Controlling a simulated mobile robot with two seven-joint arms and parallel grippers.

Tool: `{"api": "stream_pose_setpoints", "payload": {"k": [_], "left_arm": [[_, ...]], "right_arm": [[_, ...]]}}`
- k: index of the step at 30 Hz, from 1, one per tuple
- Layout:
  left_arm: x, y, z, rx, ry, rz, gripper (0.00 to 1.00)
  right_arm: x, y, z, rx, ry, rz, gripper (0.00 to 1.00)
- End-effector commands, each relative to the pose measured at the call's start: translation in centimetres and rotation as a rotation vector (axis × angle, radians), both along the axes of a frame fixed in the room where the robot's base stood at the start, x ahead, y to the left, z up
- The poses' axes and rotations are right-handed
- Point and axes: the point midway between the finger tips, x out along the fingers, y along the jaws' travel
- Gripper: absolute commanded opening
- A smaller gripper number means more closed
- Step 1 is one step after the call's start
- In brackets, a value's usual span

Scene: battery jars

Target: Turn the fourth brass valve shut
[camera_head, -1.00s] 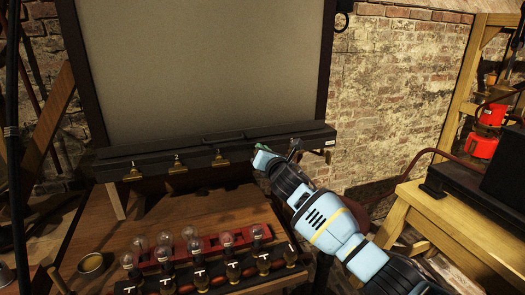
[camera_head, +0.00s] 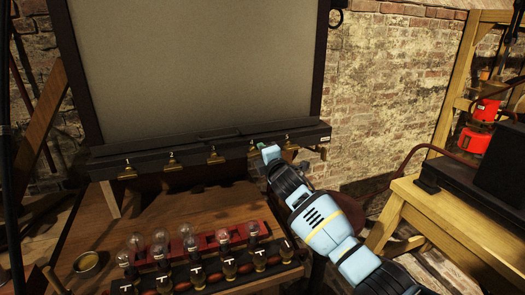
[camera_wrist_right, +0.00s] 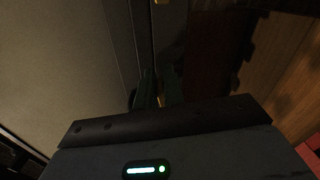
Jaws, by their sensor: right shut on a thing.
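A dark bar below the large grey panel carries a row of brass valves with white numbers. The first (camera_head: 127,172), second (camera_head: 172,165) and third (camera_head: 213,157) hang free. The fourth brass valve (camera_head: 252,149) is right beside my right gripper (camera_head: 272,153), which reaches in from the lower right. In the right wrist view, the gripper's dark green fingers (camera_wrist_right: 160,92) are shut on a small brass piece, which looks like the fourth valve; its handle is mostly hidden. The fifth valve (camera_head: 287,142) is partly hidden behind the gripper. My left gripper is not in view.
A wooden table (camera_head: 450,215) with a black box is at the right.

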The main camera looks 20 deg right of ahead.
Motion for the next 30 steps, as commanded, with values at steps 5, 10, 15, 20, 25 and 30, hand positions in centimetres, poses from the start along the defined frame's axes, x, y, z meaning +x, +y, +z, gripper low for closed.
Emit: {"api": "stream_pose_setpoints", "payload": {"k": [5, 10, 15, 20, 25, 30], "left_arm": [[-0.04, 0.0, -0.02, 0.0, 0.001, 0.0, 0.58], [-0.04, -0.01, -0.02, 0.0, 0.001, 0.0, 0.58], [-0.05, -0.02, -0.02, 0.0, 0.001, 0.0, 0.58], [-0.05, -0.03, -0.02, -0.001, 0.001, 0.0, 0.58], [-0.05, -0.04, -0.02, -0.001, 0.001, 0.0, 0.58], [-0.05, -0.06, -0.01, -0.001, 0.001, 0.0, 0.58]], "right_arm": [[-0.01, 0.04, -0.44, 0.106, 0.007, 0.0, 0.0], [-0.01, 0.05, -0.6, 0.167, 0.009, 0.0, 0.0], [-0.01, 0.02, -0.68, 0.197, 0.01, 0.0, 0.0], [-0.01, 0.03, -0.7, 0.206, 0.01, 0.0, 0.0], [-0.01, 0.03, -0.7, 0.206, 0.01, 0.0, 0.0], [-0.01, 0.04, -0.71, 0.205, 0.01, 0.0, 0.17]]}}
